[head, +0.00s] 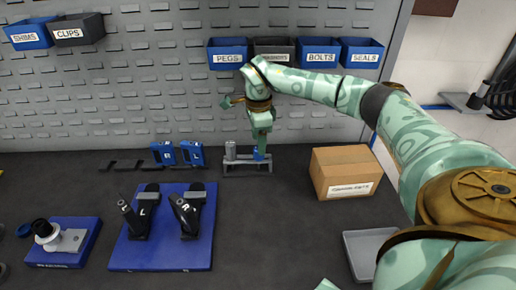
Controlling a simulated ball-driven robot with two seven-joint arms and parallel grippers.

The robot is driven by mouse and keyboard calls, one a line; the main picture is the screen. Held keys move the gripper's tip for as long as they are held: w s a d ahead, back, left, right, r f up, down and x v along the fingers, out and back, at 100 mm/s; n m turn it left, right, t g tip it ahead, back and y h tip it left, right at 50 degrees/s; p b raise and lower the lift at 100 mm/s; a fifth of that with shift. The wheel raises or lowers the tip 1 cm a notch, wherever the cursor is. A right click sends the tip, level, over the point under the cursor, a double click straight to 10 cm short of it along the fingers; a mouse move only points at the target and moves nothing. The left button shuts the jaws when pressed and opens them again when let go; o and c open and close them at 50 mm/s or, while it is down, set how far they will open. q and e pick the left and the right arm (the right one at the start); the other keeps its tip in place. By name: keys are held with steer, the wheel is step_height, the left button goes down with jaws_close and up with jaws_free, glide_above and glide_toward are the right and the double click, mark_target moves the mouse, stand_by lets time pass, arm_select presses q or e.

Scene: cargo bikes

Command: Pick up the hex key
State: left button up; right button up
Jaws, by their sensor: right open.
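My right gripper (261,149) points down at a small grey tool rack (247,172) at the back of the bench, against the louvred panel. It is open, and its fingertips are around or just in front of a small blue item (257,155) on the rack. I cannot tell if they touch it. This blue item may be the hex key's handle; the gripper hides much of it and its shape is too small to be sure. A grey cylinder (231,150) stands in the rack just left of the gripper. My left gripper is not in view.
A cardboard box (346,160) stands right of the rack, with a grey tray (360,247) in front. Blue R and L pieces (191,152) stand to the left. A blue mat (160,255) holds two black pedal-like parts. Bins (320,62) hang above. The bench centre is clear.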

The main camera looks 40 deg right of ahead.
mark_target(259, 158)
steer(key=f, duration=0.1)
steer(key=f+b, duration=0.1)
steer(key=f, duration=0.1)
steer(key=f+b, duration=0.1)
steer(key=f, duration=0.1)
steer(key=shift+w+d+f, duration=0.2)
steer(key=shift+w+d, duration=0.05)
steer(key=shift+d, duration=0.05)
steer(key=shift+r, duration=0.1)
steer(key=c, duration=1.1)
steer(key=shift+r, duration=0.1)
